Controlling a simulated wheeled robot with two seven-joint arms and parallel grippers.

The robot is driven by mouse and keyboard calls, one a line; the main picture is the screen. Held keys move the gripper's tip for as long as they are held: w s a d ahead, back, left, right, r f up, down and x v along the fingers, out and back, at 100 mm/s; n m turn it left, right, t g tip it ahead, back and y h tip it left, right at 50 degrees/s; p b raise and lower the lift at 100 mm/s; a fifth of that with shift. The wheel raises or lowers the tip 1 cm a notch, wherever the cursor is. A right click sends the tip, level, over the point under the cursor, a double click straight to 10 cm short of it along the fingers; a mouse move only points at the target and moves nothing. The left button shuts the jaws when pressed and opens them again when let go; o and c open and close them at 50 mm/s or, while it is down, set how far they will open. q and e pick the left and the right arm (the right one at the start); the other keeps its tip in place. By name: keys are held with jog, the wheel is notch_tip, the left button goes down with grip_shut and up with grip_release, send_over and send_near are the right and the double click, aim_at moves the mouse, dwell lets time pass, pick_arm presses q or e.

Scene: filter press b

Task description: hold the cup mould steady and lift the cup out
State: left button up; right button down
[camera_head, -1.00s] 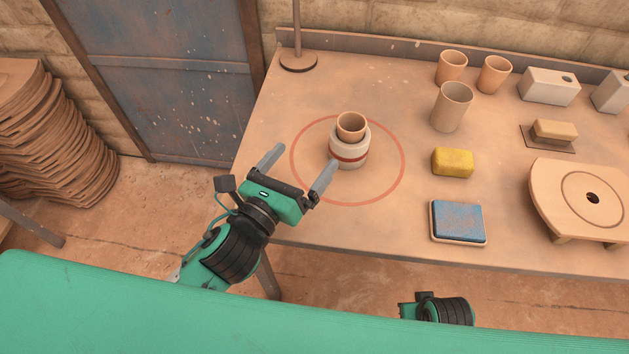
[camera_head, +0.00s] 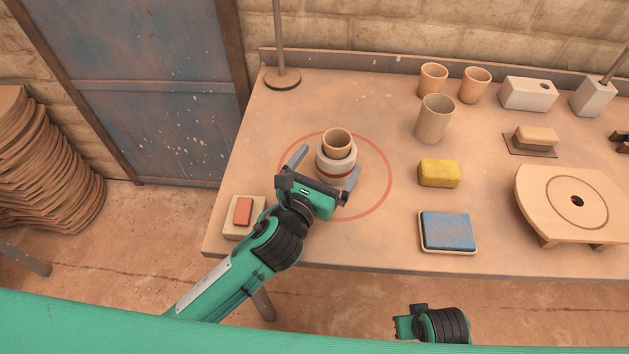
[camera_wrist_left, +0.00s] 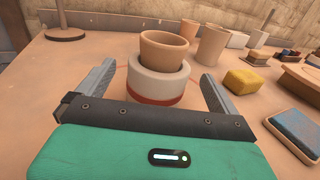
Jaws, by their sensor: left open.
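The cup mould (camera_head: 334,170) is a pale round block with a red band, standing upright inside a red ring drawn on the table. The tan cup (camera_head: 337,141) sits in its top with the rim standing clear. My left gripper (camera_head: 327,170) is open, its two fingers reaching along either side of the mould, with no clear contact. In the left wrist view the mould (camera_wrist_left: 158,88) and cup (camera_wrist_left: 168,50) stand between the open fingers, just beyond the palm. Of my right arm, only a dark and green part shows at the bottom edge; its fingers are not visible.
Right of the ring are a yellow sponge (camera_head: 438,173), a blue pad (camera_head: 447,231), a tall cup (camera_head: 434,120) and a round wooden board (camera_head: 560,205). A red block on a pale slab (camera_head: 234,226) lies left of my left arm. A stand (camera_head: 282,80) rises behind.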

pick_arm(q)
jog(key=shift+x, duration=1.2)
jog(key=c, duration=1.3)
